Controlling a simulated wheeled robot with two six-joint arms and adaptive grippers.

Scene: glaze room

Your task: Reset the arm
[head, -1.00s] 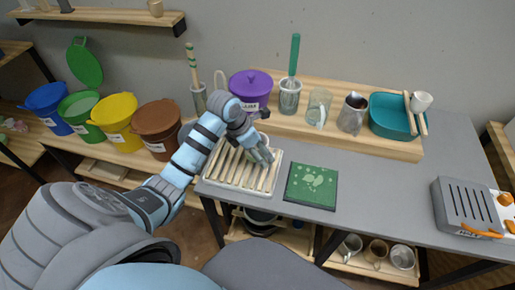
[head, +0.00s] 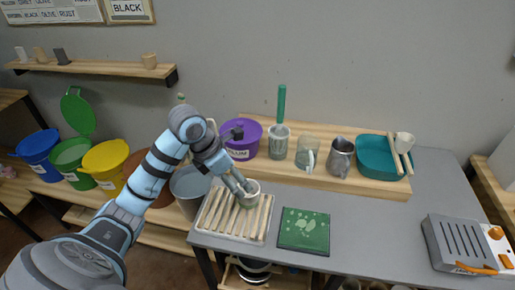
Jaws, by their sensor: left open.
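My left gripper (head: 243,187) reaches in from the left over the slatted wooden rack (head: 222,222). Its jaws are open beside a small pale grey cup (head: 252,195) that stands on the rack's far right part. The fingers overlap the cup's left side in the picture, and I cannot tell whether they touch it. My left arm is bent, its elbow raised in front of the wall. My right gripper is not in view.
A green patterned mat (head: 304,230) lies right of the rack. A purple bucket (head: 241,143), glass jug (head: 306,153), metal jug (head: 341,158) and teal basin (head: 378,160) stand behind. A grey slotted device (head: 462,245) is at right. The counter between is clear.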

